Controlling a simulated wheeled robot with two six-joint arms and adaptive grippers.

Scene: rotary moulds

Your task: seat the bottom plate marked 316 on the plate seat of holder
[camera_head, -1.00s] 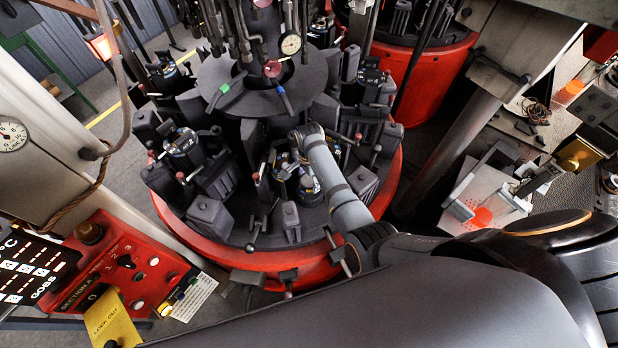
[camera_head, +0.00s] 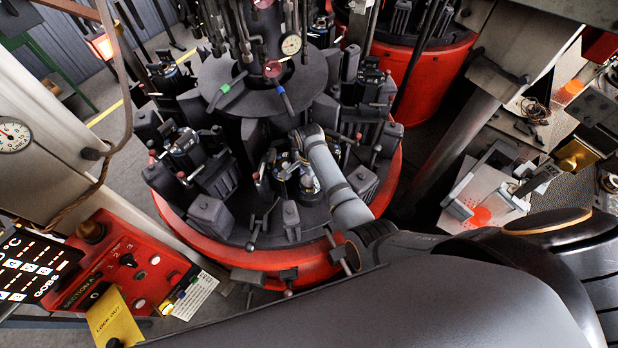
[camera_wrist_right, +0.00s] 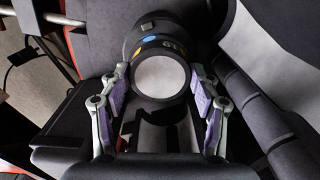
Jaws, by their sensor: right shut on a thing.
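In the right wrist view, my right gripper (camera_wrist_right: 160,75) has its two fingers on either side of a round dark piece with a pale flat face. I take this piece to be the bottom plate (camera_wrist_right: 161,78); part of a number shows on its dark rim, along with blue and yellow dots, but I cannot read it in full. In the head view, my right arm reaches in among the dark mould parts of the near station. There the gripper is mostly hidden by its own wrist, and small round metal parts show beside it. I cannot make out the holder's plate seat. My left gripper is out of view.
The rotary machine's red rim (camera_head: 235,252) curves around crowded dark mould blocks (camera_head: 211,216) and upright levers (camera_head: 262,225). A red control panel (camera_head: 128,262) with a yellow tag stands at lower left. A thick slanted post (camera_head: 450,160) is at right, before a cluttered bench.

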